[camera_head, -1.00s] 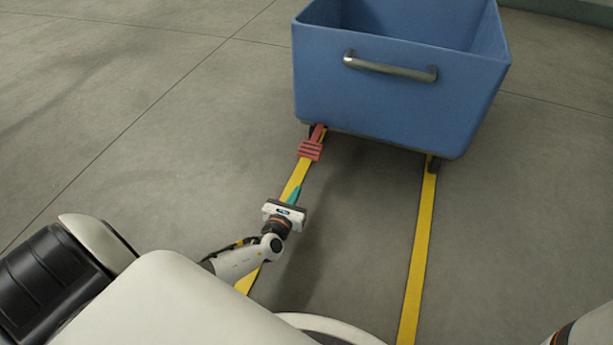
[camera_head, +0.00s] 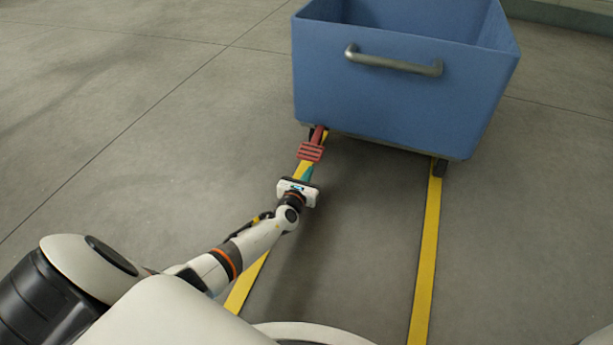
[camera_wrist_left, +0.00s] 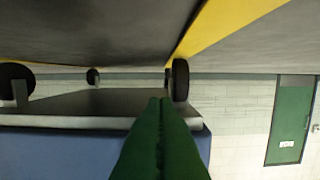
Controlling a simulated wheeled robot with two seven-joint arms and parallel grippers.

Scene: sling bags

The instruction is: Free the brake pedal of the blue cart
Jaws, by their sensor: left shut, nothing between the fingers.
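The blue cart (camera_head: 390,100) stands at the top of the head view, its grey handle facing me. The red brake pedal (camera_head: 311,152) sticks out low at its left front corner, with a ribbed plate. My left gripper (camera_head: 308,172) is shut and empty, its teal fingertips just below the pedal in the picture; I cannot tell if they touch. In the left wrist view, which looks upside down, the shut green fingers (camera_wrist_left: 160,110) point at the cart's underside (camera_wrist_left: 100,104) beside a dark wheel (camera_wrist_left: 180,80). The pedal does not show there. My right gripper is out of view.
Two yellow floor lines run towards the cart, the left one (camera_head: 246,286) under my left arm and the right one (camera_head: 427,260) clear. The grey floor (camera_head: 120,110) is open to the left. A green door (camera_wrist_left: 290,125) shows far off in the left wrist view.

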